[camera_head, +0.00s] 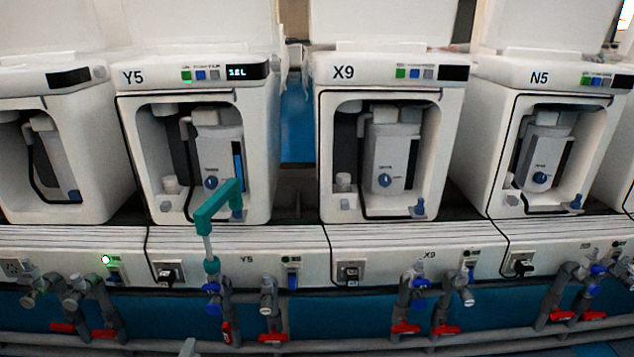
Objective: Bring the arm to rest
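Only a small grey tip, which looks like part of my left gripper (187,347), shows at the bottom edge, left of the middle. It is in front of and below the pipes under the Y5 unit. The rest of it is cut off by the picture edge, so I cannot tell whether it is open or shut, or whether it holds anything. My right gripper and both arms are out of view.
White test units Y5 (262,150), X9 (323,210) and N5 (490,150) stand in a row. A teal bent pipe (217,205) rises before Y5. Valves with red handles (272,338) line the lower front, above a grey rail (330,343).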

